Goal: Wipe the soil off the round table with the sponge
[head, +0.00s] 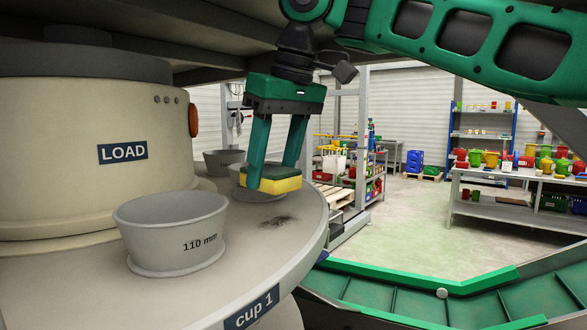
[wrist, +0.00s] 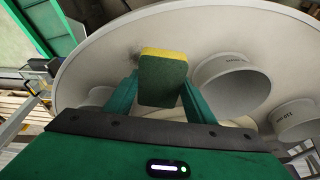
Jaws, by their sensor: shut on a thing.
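My gripper (head: 275,178) is shut on a yellow and green sponge (head: 275,186). In the head view the sponge is held over the round table (head: 300,232), with its yellow side below the green one at the front. I cannot tell whether it touches the table. A dark patch of soil (head: 277,222) lies on the table, just below and to the right of the sponge. The wrist view shows the sponge (wrist: 163,80) between the two fingers, over the pale table (wrist: 100,72). A faint dark smudge shows beside the sponge there.
A grey cup (head: 172,235) marked "110 mm" stands on the table left of the soil. Another cup (head: 223,161) stands behind it, and one is partly hidden behind the sponge. The "LOAD" housing (head: 90,140) fills the left. A green-edged channel (head: 430,300) runs below the table.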

